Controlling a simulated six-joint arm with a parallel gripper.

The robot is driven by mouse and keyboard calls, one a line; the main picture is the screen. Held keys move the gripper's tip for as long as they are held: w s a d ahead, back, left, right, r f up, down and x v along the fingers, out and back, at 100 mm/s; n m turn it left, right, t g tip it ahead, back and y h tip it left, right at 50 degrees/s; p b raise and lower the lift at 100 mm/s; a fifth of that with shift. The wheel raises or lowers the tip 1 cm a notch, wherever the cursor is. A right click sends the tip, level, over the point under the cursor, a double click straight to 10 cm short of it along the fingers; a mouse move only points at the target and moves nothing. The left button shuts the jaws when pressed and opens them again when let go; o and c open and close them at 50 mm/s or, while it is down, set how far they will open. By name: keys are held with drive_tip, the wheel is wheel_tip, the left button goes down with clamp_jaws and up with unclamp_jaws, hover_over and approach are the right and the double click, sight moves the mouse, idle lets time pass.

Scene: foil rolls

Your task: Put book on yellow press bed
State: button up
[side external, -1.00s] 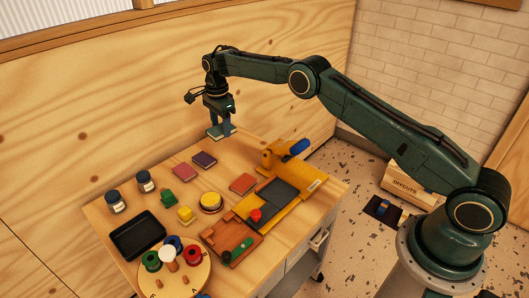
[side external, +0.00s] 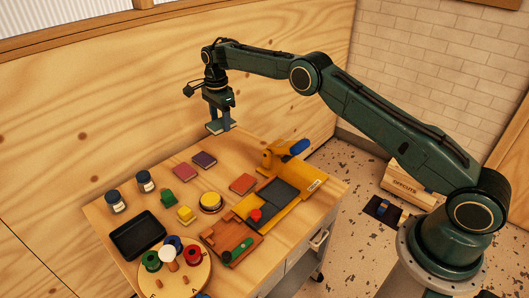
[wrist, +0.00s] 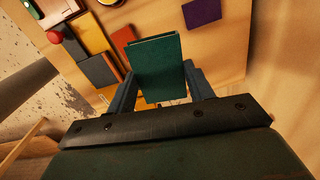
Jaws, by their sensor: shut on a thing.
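My gripper (side external: 221,122) is shut on a green book (side external: 220,127), which it holds above the far edge of the table. The book's dark green cover (wrist: 157,62) fills the space between my fingers in the wrist view. The yellow press (side external: 301,192) stands at the table's right side, with a dark grey bed (side external: 279,192) and a blue handle (side external: 299,146). In the wrist view, part of its yellow body (wrist: 88,33) shows at upper left. The held book is apart from the press.
Jars, a black tray (side external: 138,235), coloured blocks and a round peg board (side external: 190,283) fill the left and front.

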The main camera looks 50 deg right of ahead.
drive_tip(key=shift+s+d+r, duration=0.25)
drive_tip(key=shift+s, duration=0.2)
drive_tip(key=shift+s+d+r, duration=0.2)
drive_tip(key=shift+s, duration=0.2)
drive_tip(key=s+d+r, duration=0.1)
drive_tip(key=s+d, duration=0.1)
drive_tip(key=s, duration=0.5)
drive_tip(key=n, duration=0.1)
hover_over(281, 193)
drive_tip(key=shift+w+r, duration=0.1)
drive_tip(key=shift+r, duration=0.35)
wheel_tip(281, 193, down, 16)
drive_tip(key=shift+f, duration=0.1)
drive_tip(key=shift+f, duration=0.1)
drive_tip(key=shift+f, duration=1.8)
